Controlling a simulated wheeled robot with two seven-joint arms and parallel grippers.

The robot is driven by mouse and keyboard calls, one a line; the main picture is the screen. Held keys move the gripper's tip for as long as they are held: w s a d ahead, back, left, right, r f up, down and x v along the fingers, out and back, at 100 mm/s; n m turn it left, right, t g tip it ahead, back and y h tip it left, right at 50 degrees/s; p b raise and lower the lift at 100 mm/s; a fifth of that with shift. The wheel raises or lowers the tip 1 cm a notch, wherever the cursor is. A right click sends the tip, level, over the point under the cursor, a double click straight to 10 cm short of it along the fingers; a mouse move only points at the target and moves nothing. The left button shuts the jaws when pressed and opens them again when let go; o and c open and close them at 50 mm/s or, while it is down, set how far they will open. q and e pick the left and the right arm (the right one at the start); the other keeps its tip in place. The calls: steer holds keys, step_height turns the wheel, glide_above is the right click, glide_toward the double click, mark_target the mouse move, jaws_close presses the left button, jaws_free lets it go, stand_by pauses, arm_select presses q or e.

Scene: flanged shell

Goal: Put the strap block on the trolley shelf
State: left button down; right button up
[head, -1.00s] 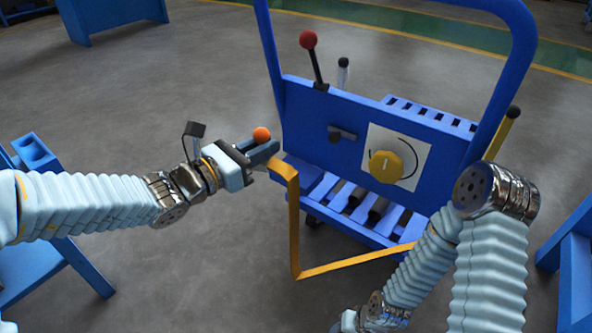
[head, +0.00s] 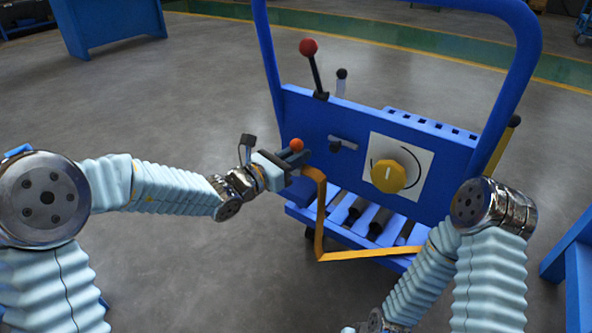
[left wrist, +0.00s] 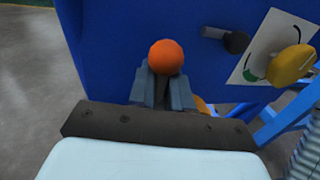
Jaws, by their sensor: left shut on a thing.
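My left gripper (head: 293,158) is shut on the strap block (head: 296,145), of which mainly an orange ball shows above the fingers. The ball also shows between the fingertips in the left wrist view (left wrist: 166,57). The fingers hide the rest of the block. A yellow-orange strap (head: 319,215) hangs from the fingertips, bends, and runs right to behind my right forearm. The blue trolley (head: 310,112) stands ahead, its low shelf (head: 300,211) carrying grey rollers. The held block is above the shelf's left part in the picture; I cannot tell its height. My right gripper is out of view.
The trolley's upright panel carries a red-knobbed lever (head: 315,72), a dark knob (head: 343,143) and a yellow dial (head: 388,177). A tall blue handle (head: 268,55) frames it. Blue furniture (head: 571,262) stands at the right edge. Grey floor is open at left.

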arm_select(q)
steer(key=shift+w+f, duration=0.5)
steer(key=shift+f, duration=0.05)
steer(key=shift+w+f+b, duration=0.2)
steer(key=shift+f, duration=0.8)
steer(key=shift+w+f+b, duration=0.15)
steer(key=shift+f+b, duration=0.05)
steer(key=shift+f, duration=0.75)
steer(key=shift+f, duration=0.1)
steer(key=shift+f, duration=0.15)
steer(key=c, duration=1.1)
jaws_free()
steer(key=shift+o, duration=0.2)
